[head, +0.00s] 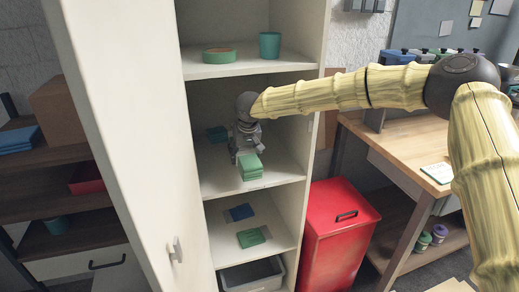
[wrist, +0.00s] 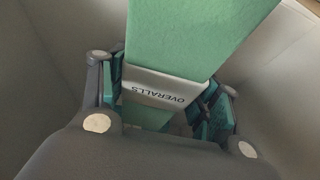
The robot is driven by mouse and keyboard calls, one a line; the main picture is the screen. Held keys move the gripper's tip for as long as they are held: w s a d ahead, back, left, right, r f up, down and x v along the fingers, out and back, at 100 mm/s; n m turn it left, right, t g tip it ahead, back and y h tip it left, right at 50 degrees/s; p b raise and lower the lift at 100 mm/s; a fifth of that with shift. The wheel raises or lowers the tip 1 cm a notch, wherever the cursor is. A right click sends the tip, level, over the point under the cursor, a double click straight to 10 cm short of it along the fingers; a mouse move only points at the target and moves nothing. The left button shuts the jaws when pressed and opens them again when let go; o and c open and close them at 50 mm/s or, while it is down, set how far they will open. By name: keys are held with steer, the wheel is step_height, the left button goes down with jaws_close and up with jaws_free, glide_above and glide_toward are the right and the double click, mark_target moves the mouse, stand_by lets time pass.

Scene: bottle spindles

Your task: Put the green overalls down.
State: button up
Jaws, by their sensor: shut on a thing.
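The green overalls (head: 251,170) are a folded block in the open cabinet, over its middle shelf. In the wrist view the overalls (wrist: 195,35) have a white band reading OVERALLS. My gripper (head: 245,150) reaches into the cabinet and is shut on them. In the wrist view its teal-padded fingers (wrist: 165,95) stand on both sides of the banded part. I cannot tell whether the underside of the overalls touches the middle shelf (head: 282,172). The far end of the overalls runs out of the wrist view.
A small green thing (head: 217,133) lies further back on the same shelf. The shelf below holds blue (head: 240,212) and green (head: 251,238) folded pieces. A roll (head: 219,55) and teal cup (head: 269,45) stand above. The cabinet door (head: 125,130) is open at left; a red bin (head: 340,235) stands right.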

steer(key=w+d, duration=0.2)
steer(key=w, duration=0.1)
steer(key=w+d+f+p, duration=0.1)
steer(key=w, duration=0.2)
steer(key=w+d, duration=0.2)
steer(key=shift+w+d+f+p, duration=0.15)
steer(key=shift+w+d+p, duration=0.15)
steer(key=shift+w+p, duration=0.1)
steer(key=shift+w+d, duration=0.4)
steer(key=shift+w, duration=0.05)
step_height(320, 180, down, 4)
steer(key=shift+a+r+p, duration=0.1)
steer(key=shift+r+p, duration=0.1)
steer(key=shift+p, duration=0.4)
steer(key=o, duration=1.2)
steer(key=shift+f, duration=0.1)
steer(key=shift+c, duration=0.2)
